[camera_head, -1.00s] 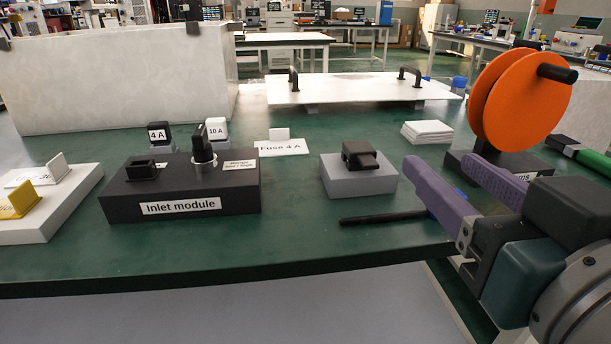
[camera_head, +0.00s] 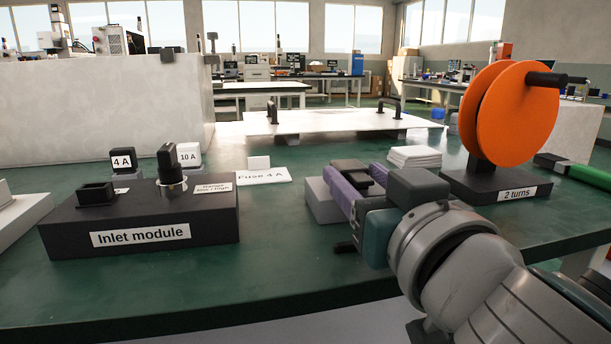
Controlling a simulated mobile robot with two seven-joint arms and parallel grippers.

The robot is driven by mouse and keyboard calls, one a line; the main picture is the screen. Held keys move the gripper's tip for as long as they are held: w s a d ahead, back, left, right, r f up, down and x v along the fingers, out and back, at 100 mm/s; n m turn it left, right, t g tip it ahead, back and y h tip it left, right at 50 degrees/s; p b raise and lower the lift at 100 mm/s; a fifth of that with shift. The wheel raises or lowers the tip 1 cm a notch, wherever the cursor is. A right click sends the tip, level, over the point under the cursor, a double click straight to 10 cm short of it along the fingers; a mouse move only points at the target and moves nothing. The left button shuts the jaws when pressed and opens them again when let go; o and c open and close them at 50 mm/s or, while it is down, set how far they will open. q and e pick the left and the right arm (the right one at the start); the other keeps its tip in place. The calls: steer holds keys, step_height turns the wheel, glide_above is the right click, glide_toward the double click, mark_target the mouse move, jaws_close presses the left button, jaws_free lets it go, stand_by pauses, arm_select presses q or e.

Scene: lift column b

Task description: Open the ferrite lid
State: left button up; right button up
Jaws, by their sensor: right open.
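A black ferrite piece with a lid (camera_head: 347,165) sits on a grey block (camera_head: 318,205) at the middle of the green bench. My right gripper (camera_head: 349,174) reaches in from the lower right, its two purple fingers apart and pointing at the ferrite. The fingers overlap the block and part of the ferrite in view, so I cannot tell whether they touch it. The lid looks closed, though it is partly hidden. My left gripper is not in view.
A black inlet module (camera_head: 215,222) stands left. An orange spool (camera_head: 512,115) on a black base labelled "2 turns" (camera_head: 470,185) stands right, near my arm. White pads (camera_head: 415,157) lie behind the gripper. A white board with handles (camera_head: 330,122) is farther back.

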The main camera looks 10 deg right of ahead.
steer(key=shift+w, duration=0.4)
steer(key=shift+c, duration=0.2)
jaws_close()
stand_by(1.0)
